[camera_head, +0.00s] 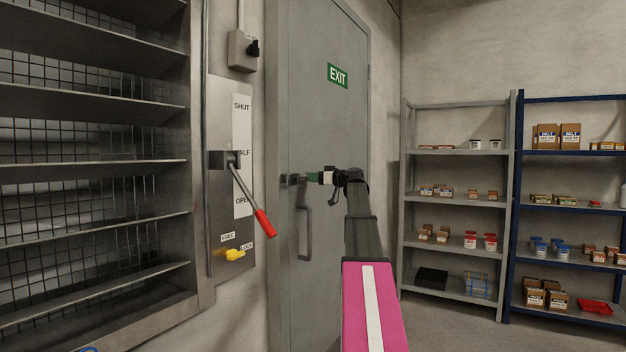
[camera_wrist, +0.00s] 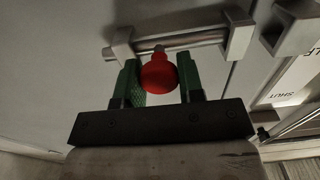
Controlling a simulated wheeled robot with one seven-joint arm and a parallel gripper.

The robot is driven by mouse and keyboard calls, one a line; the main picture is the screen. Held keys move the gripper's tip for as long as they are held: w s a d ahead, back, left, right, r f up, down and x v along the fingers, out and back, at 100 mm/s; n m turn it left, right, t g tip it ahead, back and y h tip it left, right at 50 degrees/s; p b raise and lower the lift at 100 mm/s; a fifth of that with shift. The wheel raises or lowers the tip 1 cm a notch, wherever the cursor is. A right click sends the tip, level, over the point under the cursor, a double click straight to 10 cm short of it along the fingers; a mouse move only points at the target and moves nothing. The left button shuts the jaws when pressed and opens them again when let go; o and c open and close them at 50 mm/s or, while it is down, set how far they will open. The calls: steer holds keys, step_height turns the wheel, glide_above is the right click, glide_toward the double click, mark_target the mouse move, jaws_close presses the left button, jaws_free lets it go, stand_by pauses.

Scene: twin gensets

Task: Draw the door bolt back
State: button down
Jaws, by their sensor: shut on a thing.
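The grey door (camera_head: 325,110) with a green EXIT sign looks shut in its frame. The door bolt is a round metal rod (camera_wrist: 190,42) lying across two brackets on the door, seen in the wrist view. Its left end sticks out a little past the left bracket (camera_wrist: 122,46). A grey keeper block (camera_wrist: 291,26) sits on the frame beyond the right bracket. I cannot make out for sure whether the rod enters it. My gripper (camera_wrist: 160,82) is shut on the bolt's red knob (camera_wrist: 158,74), a green finger at each side. In the head view my gripper (camera_head: 320,177) hides most of the bolt.
A door handle (camera_head: 304,232) hangs below the bolt. Left of the door are a red-handled lever (camera_head: 252,205) on a SHUT/OPEN plate, a yellow catch (camera_head: 235,254) and a switch box (camera_head: 242,50). Louvres (camera_head: 90,110) stand far left. Stocked shelves (camera_head: 455,200) stand right.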

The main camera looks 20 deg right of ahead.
steer(key=shift+w+d, duration=0.15)
steer(key=shift+d, duration=0.05)
steer(key=c, duration=0.8)
jaws_free()
steer(key=shift+o, duration=0.2)
steer(key=v, duration=1)
steer(key=shift+s+d, duration=0.3)
